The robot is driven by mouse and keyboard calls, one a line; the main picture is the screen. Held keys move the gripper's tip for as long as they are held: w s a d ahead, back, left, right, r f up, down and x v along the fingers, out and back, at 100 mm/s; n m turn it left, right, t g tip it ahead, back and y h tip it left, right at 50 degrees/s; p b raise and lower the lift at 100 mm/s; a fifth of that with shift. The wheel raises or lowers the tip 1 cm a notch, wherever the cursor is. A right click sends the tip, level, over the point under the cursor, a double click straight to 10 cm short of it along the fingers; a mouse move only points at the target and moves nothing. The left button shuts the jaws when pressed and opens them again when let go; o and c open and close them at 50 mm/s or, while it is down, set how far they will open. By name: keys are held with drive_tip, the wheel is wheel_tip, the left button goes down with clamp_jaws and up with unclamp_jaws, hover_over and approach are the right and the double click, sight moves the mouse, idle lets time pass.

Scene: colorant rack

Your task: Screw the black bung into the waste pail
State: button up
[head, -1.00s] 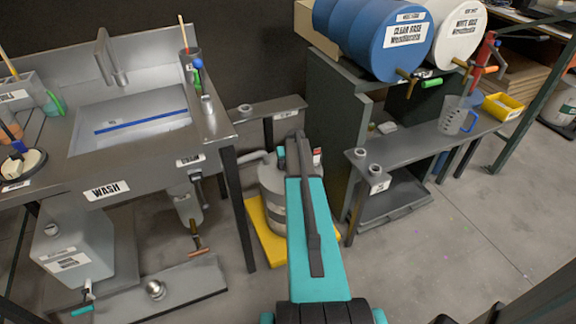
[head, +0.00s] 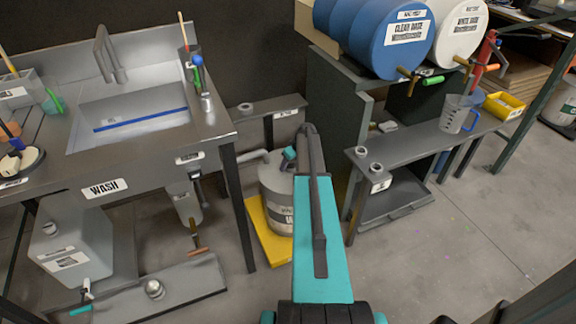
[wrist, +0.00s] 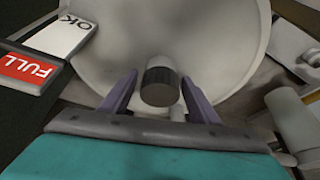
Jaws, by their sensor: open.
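The waste pail (head: 270,190) is a grey-white round container with a label, standing on a yellow base partly behind my arm. Its pale round top (wrist: 215,35) fills the middle of the wrist view. The black bung (wrist: 160,88), a short dark ribbed cylinder, shows in front of that top. My gripper (wrist: 160,77) is open, with one purple finger on each side of the bung and a gap on both sides. How deep the bung sits is hidden. In the head view my arm hides the fingers and bung.
A red FULL and white OK card (wrist: 45,55) lies left of the pail top. A wash bench (head: 150,160) stands left of the pail, and a low shelf (head: 425,142) stands right. The yellow base (head: 265,230) lies under the pail. Open floor (head: 460,235) is at right.

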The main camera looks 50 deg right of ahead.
drive_tip(key=shift+n+y+b, duration=0.4)
drive_tip(key=shift+n+y, duration=0.3)
drive_tip(key=shift+n, duration=1)
drive_tip(key=shift+a, duration=0.1)
drive_tip(key=c, duration=1)
drive_tip(key=shift+m+h, duration=0.5)
drive_tip(key=shift+m, duration=0.8)
drive_tip(key=shift+m+h+p, duration=0.5)
drive_tip(key=shift+m+h, duration=0.3)
drive_tip(key=shift+m, duration=1.3)
drive_tip(key=shift+m+g+h+p, duration=0.35)
drive_tip(key=shift+m+g+h, duration=0.25)
drive_tip(key=shift+m, duration=1.2)
drive_tip(key=shift+f+m+g+h, duration=0.1)
drive_tip(key=shift+m+g+h, duration=0.35)
drive_tip(key=shift+m, duration=1.15)
